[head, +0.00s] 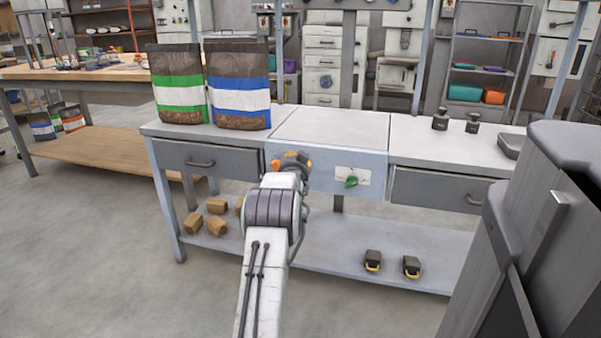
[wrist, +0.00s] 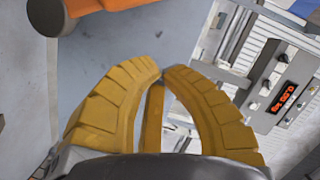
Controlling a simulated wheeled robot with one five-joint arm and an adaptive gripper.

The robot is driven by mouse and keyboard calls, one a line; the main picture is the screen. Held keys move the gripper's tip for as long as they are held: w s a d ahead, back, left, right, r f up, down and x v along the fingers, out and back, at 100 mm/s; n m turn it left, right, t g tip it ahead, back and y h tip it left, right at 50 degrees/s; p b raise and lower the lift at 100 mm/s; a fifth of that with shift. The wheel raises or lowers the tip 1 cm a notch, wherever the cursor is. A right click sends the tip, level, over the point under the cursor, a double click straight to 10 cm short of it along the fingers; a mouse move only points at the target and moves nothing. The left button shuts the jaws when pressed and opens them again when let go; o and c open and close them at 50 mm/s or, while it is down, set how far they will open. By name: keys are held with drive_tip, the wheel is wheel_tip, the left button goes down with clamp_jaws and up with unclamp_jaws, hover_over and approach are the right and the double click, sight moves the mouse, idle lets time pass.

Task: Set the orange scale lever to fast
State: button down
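In the wrist view an orange bar (wrist: 112,8), which looks like the scale lever, crosses the top left edge, with a dark round end piece (wrist: 46,17) beside it. Most of it is cut off by the frame. My gripper (wrist: 162,72) has yellow ribbed fingers whose tips come together, with nothing seen between them. The tips are apart from the orange bar in the picture. In the head view my gripper (head: 291,160) is at the front panel (head: 325,160) of the bench, and it partly hides the orange parts there. The lever's setting cannot be read.
A green lever (head: 351,182) sits on a white plate right of my gripper. Bags with green (head: 180,92) and blue (head: 240,95) bands stand on the bench. Dark weights (head: 440,122) stand at right. The wrist view shows a box with a red display (wrist: 285,97).

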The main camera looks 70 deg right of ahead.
drive_tip(key=p+v, duration=0.1)
drive_tip(key=v, duration=0.8)
drive_tip(key=shift+a+p, duration=0.25)
drive_tip(key=shift+p, duration=0.05)
drive_tip(key=shift+w+f, duration=0.1)
drive_tip(key=shift+w, duration=0.05)
idle(0.6)
